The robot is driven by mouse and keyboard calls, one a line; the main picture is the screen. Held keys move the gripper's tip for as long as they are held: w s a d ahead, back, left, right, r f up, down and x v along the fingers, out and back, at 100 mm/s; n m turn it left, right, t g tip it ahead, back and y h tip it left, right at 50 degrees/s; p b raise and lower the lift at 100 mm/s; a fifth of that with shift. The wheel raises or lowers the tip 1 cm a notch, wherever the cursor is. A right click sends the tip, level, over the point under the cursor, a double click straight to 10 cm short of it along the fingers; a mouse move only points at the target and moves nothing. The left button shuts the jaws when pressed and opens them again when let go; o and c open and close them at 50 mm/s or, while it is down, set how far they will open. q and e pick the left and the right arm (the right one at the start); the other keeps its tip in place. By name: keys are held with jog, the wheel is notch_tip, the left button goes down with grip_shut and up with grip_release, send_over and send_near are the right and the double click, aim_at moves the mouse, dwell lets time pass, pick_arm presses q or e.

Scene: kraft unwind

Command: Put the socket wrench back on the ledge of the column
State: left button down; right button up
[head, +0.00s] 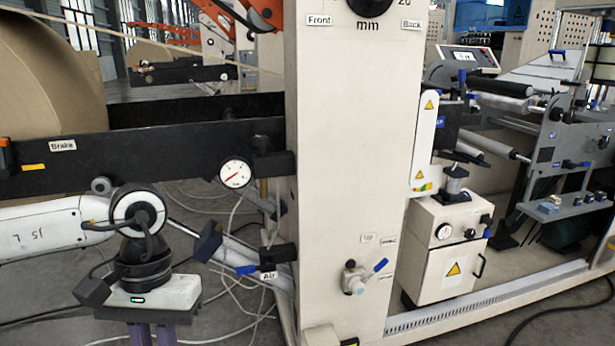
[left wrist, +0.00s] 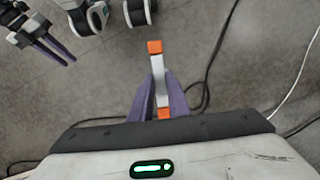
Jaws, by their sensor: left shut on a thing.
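My left gripper (head: 153,340) hangs at the lower left of the head view with its purple fingers pointing down. The head view cuts off the fingertips. In the left wrist view the fingers (left wrist: 160,98) are shut on a pale grey bar with orange ends, apparently the socket wrench (left wrist: 157,68). The cream column (head: 345,130) stands to the right of my left gripper, apart from it. I cannot clearly make out its ledge. My right gripper (left wrist: 48,40) shows at the upper left of the left wrist view; its opening is unclear.
A black beam (head: 130,160) marked Brake runs above my left forearm to the column. A gauge (head: 235,173), an air valve (head: 268,270) and loose hoses lie between gripper and column. Another blue-handled valve (head: 355,278) juts from the column's face. Cables cross the floor.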

pick_arm(q)
jog(key=r+p, duration=0.1)
jog(key=s+r+p, duration=0.1)
jog(key=r+p, duration=0.1)
jog(key=s+r+p, duration=0.1)
jog(key=r, duration=0.1)
jog(key=shift+s+r, duration=0.15)
jog(key=shift+s, duration=0.1)
jog(key=shift+s+r+p, duration=0.3)
jog(key=shift+p, duration=0.4)
jog(key=shift+s+d, duration=0.1)
jog(key=shift+f, duration=0.1)
